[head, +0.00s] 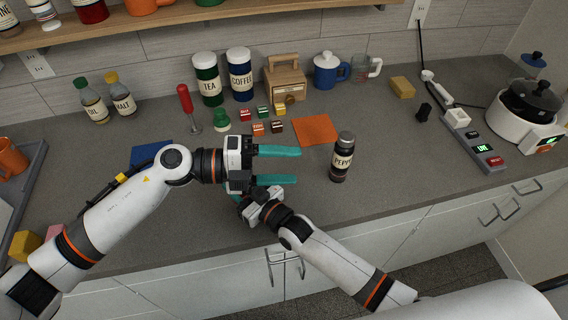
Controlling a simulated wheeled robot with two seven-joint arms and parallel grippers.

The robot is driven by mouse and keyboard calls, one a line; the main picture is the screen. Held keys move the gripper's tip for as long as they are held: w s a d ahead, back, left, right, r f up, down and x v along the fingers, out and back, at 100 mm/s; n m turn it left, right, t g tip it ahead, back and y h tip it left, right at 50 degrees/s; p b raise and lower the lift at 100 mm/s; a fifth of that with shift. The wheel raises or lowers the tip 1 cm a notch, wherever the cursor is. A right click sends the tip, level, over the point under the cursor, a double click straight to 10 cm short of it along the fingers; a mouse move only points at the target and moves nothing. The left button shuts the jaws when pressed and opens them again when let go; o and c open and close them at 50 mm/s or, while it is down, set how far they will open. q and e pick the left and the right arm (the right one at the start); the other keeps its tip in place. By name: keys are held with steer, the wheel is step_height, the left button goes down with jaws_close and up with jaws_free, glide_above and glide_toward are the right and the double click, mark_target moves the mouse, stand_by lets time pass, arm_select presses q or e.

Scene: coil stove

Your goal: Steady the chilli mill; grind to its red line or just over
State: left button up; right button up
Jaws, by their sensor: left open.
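A dark bottle-shaped mill (342,158) with a grey cap stands upright on the counter, right of centre. The part of its label that shows reads "PEPP"; I see no label reading chilli and cannot make out a red line. My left gripper (298,166) is open and empty, its teal fingers pointing right towards the mill with a gap between. My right gripper (246,208) is just below and behind the left one, close to it near the counter's front edge. Its fingers are mostly hidden, so its opening cannot be told.
An orange mat (315,130) lies behind the mill. Several small labelled blocks, a wooden box (285,78), tea (208,80) and coffee (240,75) canisters and a blue mug (326,71) stand at the back. A power strip (473,140) and white cooker (525,118) are right. Counter right of the mill is clear.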

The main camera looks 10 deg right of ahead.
arm_select(q)
steer(key=shift+s+d+f+m+g+y, duration=0.15)
steer(key=shift+m+g+y, duration=0.15)
steer(key=shift+m, duration=0.3)
steer(key=w+a+f+m+t+h, duration=0.1)
steer(key=w+a+f+m+t, duration=0.4)
steer(key=a, duration=0.4)
steer(key=w+a+f+m+t, duration=0.3)
steer(key=a+m, duration=0.5)
steer(key=a, duration=0.2)
steer(key=x, duration=1.2)
steer(key=shift+d+r, duration=0.1)
steer(key=shift+r, duration=0.05)
steer(key=shift+c, duration=0.3)
steer(key=c, duration=0.9)
steer(key=shift+c, duration=0.2)
